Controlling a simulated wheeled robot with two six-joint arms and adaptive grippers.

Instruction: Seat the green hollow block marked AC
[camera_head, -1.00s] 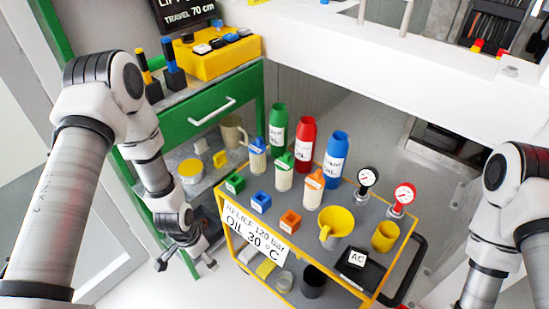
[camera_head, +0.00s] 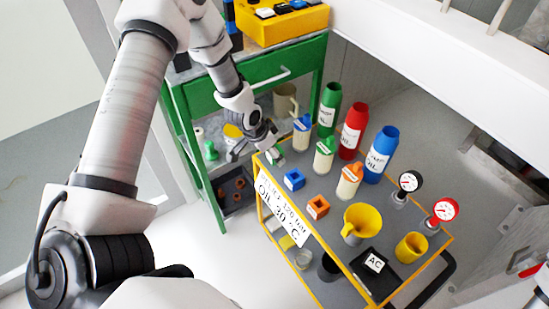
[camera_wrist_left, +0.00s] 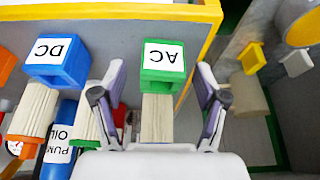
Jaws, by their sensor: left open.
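The green hollow block (camera_head: 275,157) stands at the left end of the cart's grey top, partly hidden by my left gripper (camera_head: 258,148) in the head view. In the left wrist view the block (camera_wrist_left: 162,65) shows its white AC label. My left gripper (camera_wrist_left: 158,95) is open there, its fingers on either side of the block's near end, with gaps; I cannot tell the height between them. A black tray (camera_head: 380,280) with an AC label (camera_head: 375,262) lies at the cart's front right. My right gripper is out of view.
A blue block (camera_head: 294,180), also marked DC in the wrist view (camera_wrist_left: 57,62), and an orange block (camera_head: 317,207) stand nearby. Cream bottles (camera_head: 324,160), tall oil bottles (camera_head: 352,130), a yellow funnel (camera_head: 361,222), a yellow cup (camera_head: 411,247) and gauges (camera_head: 445,211) crowd the cart.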

